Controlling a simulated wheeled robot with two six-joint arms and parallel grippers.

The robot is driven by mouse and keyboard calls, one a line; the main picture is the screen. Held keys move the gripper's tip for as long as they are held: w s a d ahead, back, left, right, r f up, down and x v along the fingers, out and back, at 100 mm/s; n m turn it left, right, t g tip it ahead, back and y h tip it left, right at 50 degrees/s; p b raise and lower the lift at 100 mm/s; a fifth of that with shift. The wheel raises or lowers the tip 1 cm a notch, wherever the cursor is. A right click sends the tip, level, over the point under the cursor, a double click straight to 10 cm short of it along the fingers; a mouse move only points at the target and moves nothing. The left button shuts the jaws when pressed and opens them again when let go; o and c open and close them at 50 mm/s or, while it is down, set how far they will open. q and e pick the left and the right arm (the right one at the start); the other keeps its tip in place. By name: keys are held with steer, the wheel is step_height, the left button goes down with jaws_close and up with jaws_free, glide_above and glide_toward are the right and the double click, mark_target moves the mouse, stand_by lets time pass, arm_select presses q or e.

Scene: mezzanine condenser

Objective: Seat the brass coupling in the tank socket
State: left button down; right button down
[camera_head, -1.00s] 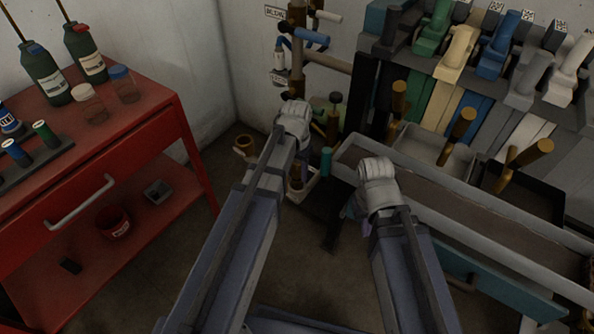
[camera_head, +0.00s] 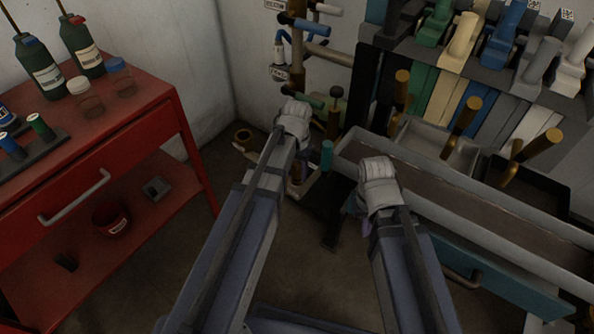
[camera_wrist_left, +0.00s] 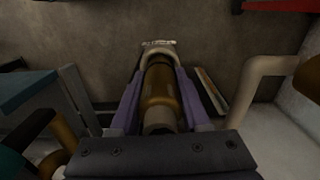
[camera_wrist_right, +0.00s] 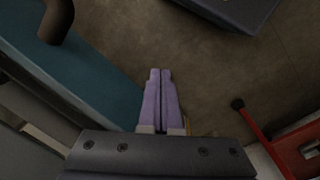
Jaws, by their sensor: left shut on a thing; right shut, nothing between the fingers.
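My left gripper (camera_wrist_left: 159,72) is shut around a brass cylinder, which looks like the brass coupling (camera_wrist_left: 160,88); its purple fingers lie along both sides. A pale curved ring or bracket (camera_wrist_left: 158,47) sits just beyond it; I cannot tell whether they touch. In the head view my left wrist (camera_head: 293,125) is beside the wall pipework, and brass (camera_head: 297,172) shows only partly behind the arm. I cannot clearly make out the tank socket. My right gripper (camera_wrist_right: 160,72) is shut and empty over the floor, beside a teal panel (camera_wrist_right: 85,60).
A red cart (camera_head: 120,150) with bottles stands at the left. A long grey trough (camera_head: 440,178) lies at the right, with brass-handled tools behind it. A brass ring (camera_head: 243,136) is low near the back corner.

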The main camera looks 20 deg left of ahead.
mark_target(297, 161)
arm_select(q)
steer(key=shift+f+b, duration=0.75)
steer(key=shift+f, duration=0.1)
steer(key=shift+c, duration=1.5)
jaws_free()
steer(key=shift+r, duration=0.1)
steer(key=shift+r, duration=0.1)
step_height(297, 161, up, 8)
steer(key=p, duration=0.8)
steer(key=shift+f, duration=0.2)
steer(key=shift+s, duration=0.1)
